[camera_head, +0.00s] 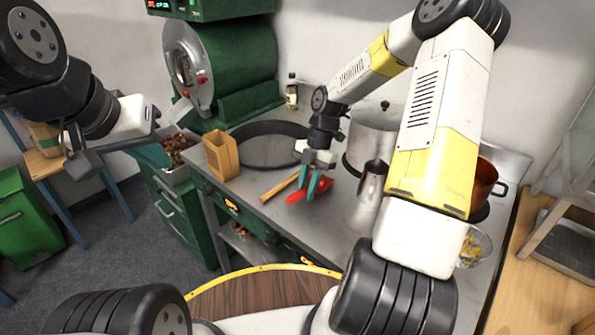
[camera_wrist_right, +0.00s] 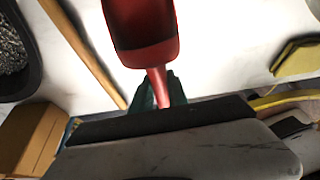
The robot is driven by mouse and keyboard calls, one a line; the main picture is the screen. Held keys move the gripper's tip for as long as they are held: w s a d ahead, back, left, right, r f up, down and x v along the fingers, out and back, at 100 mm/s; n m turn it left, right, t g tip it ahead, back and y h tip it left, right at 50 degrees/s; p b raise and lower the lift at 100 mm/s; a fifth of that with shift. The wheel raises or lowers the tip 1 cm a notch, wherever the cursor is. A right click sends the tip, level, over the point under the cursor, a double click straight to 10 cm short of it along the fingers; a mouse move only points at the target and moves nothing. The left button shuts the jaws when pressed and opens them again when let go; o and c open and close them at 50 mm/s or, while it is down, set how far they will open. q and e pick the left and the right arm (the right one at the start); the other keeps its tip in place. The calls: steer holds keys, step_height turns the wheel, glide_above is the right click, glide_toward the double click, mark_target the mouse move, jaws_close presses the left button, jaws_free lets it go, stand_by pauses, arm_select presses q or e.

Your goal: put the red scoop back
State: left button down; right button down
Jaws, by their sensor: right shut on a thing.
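The red scoop (camera_head: 312,190) is at the steel counter, near its front edge, in the head view. In the right wrist view its red bowl (camera_wrist_right: 143,35) points away from the gripper. My right gripper (camera_head: 309,186) is shut on the scoop's handle, its green fingertips (camera_wrist_right: 158,92) on either side of it. I cannot tell whether the scoop touches the counter. My left gripper (camera_head: 112,160) is empty at the left, away from the counter, with its fingers apart.
A wooden stick (camera_head: 280,187) lies left of the scoop. A wooden box (camera_head: 221,155), a round dark pan (camera_head: 262,146), a metal pitcher (camera_head: 371,183) and a large pot (camera_head: 377,128) stand around it. A bin of chestnuts (camera_head: 178,148) sits below the green roaster (camera_head: 240,60).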

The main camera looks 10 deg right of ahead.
steer(key=shift+f, duration=0.4)
steer(key=c, duration=1.2)
jaws_free()
steer(key=s+d+r+m+t+h, duration=0.1)
steer(key=s+r+m+t+h, duration=0.15)
steer(key=r+m, duration=1)
steer(key=s+a+r+m+t+y, duration=0.1)
steer(key=s+r+m+t, duration=0.5)
steer(key=s+r+m, duration=0.7)
steer(key=shift+s+a+r+t, duration=0.2)
steer(key=shift+s+r+t, duration=0.15)
steer(key=shift+s+r, duration=0.45)
